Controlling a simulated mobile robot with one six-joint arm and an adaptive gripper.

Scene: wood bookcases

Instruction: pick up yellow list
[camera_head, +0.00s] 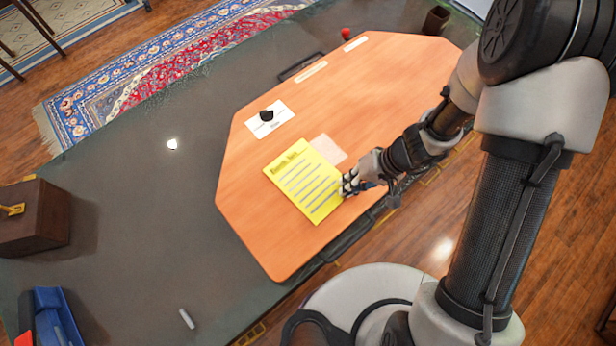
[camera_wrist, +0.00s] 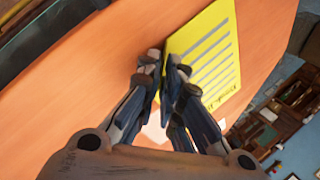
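The yellow list (camera_head: 304,182), a sheet with a heading and ruled lines, is over the orange desk top, near its front edge. My gripper (camera_head: 352,185) is at the list's right edge. In the wrist view, the fingers of my gripper (camera_wrist: 165,70) are close together, with a narrow gap between the tips. The list (camera_wrist: 208,62) runs from this gap to the right and lies partly behind the right finger. I cannot tell whether the fingers pinch the sheet or whether it is raised off the desk.
A brown box (camera_head: 35,218) and a blue tray (camera_head: 60,318) stand at the left.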

